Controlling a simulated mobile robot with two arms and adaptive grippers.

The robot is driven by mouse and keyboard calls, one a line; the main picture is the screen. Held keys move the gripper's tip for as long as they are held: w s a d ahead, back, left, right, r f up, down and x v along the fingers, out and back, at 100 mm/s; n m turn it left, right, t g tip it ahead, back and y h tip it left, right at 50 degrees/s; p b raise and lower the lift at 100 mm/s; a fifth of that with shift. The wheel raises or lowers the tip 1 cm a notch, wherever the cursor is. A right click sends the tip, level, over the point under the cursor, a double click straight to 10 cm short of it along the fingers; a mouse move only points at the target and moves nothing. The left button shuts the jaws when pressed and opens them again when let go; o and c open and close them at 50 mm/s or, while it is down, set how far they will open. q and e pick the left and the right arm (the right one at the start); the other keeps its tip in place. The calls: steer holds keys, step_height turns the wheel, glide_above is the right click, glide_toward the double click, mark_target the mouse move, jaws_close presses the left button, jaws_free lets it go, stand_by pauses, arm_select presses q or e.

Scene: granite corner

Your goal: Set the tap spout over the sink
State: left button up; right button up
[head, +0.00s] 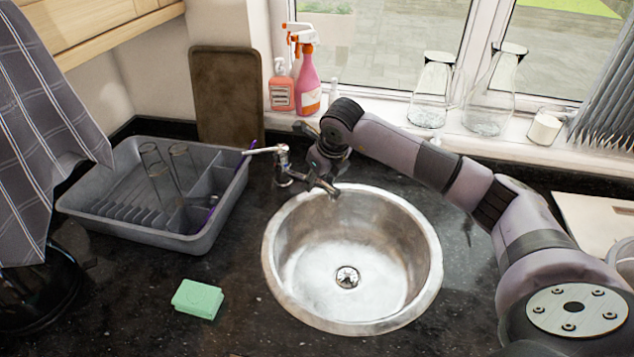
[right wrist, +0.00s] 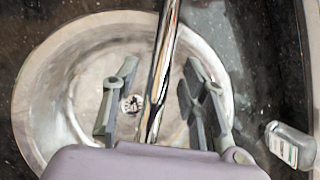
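The chrome tap (head: 283,163) stands behind the round steel sink (head: 432,262), at its back left. Its pale lever points left. Its spout (right wrist: 166,45) reaches right, and its end appears to be over the sink's back left edge in the head view. My right gripper (head: 324,180) is at the spout, coming from behind the sink. In the right wrist view the right gripper (right wrist: 160,66) has its fingers apart, one on each side of the spout, with gaps visible. In the head view the fingers partly hide the spout. My left gripper is not in view.
A grey dish rack (head: 130,230) with glasses stands left of the tap. A brown board (head: 226,95) leans behind it. A pink spray bottle (head: 309,88) and a soap bottle (head: 281,90) stand behind the tap. A green sponge (head: 198,299) lies left of the sink.

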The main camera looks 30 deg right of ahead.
steer(key=v, duration=0.9)
steer(key=shift+s+r, duration=0.15)
steer(key=shift+r, duration=0.05)
